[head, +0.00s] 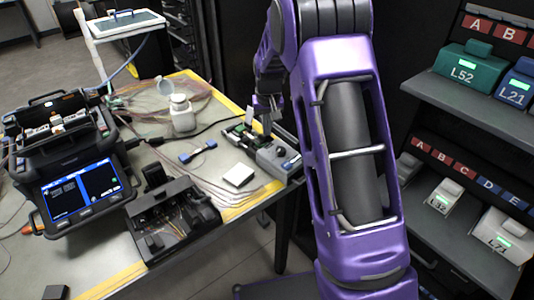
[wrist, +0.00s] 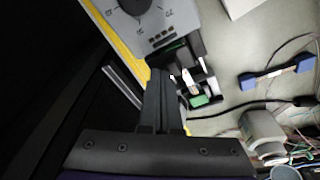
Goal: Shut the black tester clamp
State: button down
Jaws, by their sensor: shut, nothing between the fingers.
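The tester (head: 272,158) is a grey box with a dark knob, at the right edge of the table. In the wrist view its grey body (wrist: 165,22) is at the top. Its black clamp (head: 238,131) is at the far end, beside green parts. In the wrist view the black clamp (wrist: 190,45) is just right of my fingertips, with pale metal and green pieces below it. I cannot tell how far the clamp stands open. My gripper (head: 266,122) is shut and empty, right over the clamp end of the tester; its fingers (wrist: 160,75) partly cover that end.
A blue connector piece (head: 198,152), a white block (head: 238,175) and a white bottle (head: 182,114) stand near the tester. A black splicer (head: 62,150) and an open black case (head: 172,215) are to the left. Shelves (head: 450,95) stand at the right.

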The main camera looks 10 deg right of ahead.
dwell(0.4)
notch_tip(320, 180, up, 7)
jog(key=d+p, duration=0.1)
jog(key=p, duration=0.4)
jog(key=shift+w, duration=0.3)
